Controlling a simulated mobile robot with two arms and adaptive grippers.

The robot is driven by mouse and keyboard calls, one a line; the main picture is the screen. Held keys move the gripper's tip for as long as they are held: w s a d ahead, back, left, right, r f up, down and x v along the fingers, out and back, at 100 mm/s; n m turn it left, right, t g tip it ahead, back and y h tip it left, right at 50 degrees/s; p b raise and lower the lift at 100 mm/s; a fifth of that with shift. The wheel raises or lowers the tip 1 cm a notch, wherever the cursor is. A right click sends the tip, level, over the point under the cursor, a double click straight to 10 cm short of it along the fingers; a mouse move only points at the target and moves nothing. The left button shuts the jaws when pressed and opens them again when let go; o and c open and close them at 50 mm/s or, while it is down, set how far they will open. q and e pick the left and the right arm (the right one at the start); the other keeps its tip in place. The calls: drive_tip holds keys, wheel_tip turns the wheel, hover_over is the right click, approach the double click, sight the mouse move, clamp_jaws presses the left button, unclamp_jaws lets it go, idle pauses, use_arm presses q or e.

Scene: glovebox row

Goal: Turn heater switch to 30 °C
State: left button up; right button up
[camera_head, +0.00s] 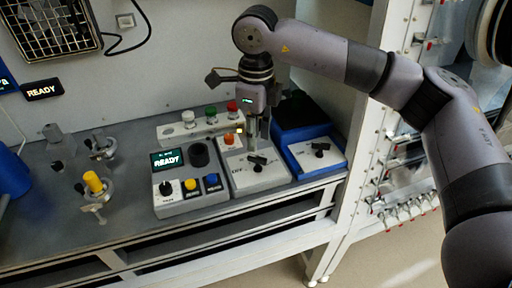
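My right gripper (258,142) points down from the wrist above a light grey control box (268,181). That box carries a black lever-like switch (257,161), an orange button (230,140) and a label that seems to read OFF. The fingertips are just behind and above the black switch; I cannot tell if they touch it or how far apart they are. A blue unit (300,128) to the right has a similar black switch (320,149) on a pale panel. I cannot read which one is the heater or any temperature marks. My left gripper is out of view.
Left of the grey box is a box with a READY display (168,159), a black knob and yellow and blue buttons. Behind stands a strip with white, green and red knobs (211,112). Valve-like fittings (94,182) stand on the left bench. A white frame (350,190) bounds the right.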

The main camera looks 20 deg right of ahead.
sight(256, 157)
wheel_tip(256, 157, up, 6)
drive_tip(key=shift+r, duration=0.15)
idle(0.5)
